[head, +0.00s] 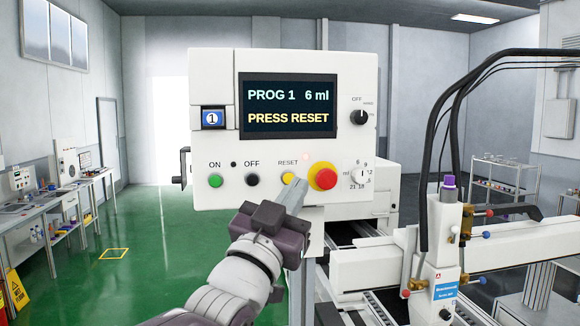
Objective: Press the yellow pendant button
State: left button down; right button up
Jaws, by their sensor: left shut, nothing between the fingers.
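A white control panel (220,95) faces me in the middle of the head view. Its screen (288,106) reads "PROG 1 6 ml" and "PRESS RESET". The yellow button (288,178) sits under the label RESET, between the black OFF button (252,180) and a large red mushroom button (322,176). My left gripper (297,188) is shut and empty. Its fingertips are just right of and below the yellow button, in front of the panel; I cannot tell whether they touch it. The fingers hide part of the button's right side. My right gripper is not in view.
A green ON button (215,180) is at the panel's lower left, and dials (359,118) are on its right. The white dosing machine (435,260) with black hoses stands to the right. Benches line the left wall; the green floor (150,240) between is open.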

aim_at(289, 179)
pick_arm(q)
jog(key=w, duration=0.2)
jog(key=w+a, duration=0.1)
jog(key=w, duration=0.1)
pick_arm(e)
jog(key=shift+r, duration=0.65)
pick_arm(q)
jog(key=shift+w, duration=0.15)
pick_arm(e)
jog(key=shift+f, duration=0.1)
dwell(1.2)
pick_arm(q)
jog(key=shift+w, duration=0.3)
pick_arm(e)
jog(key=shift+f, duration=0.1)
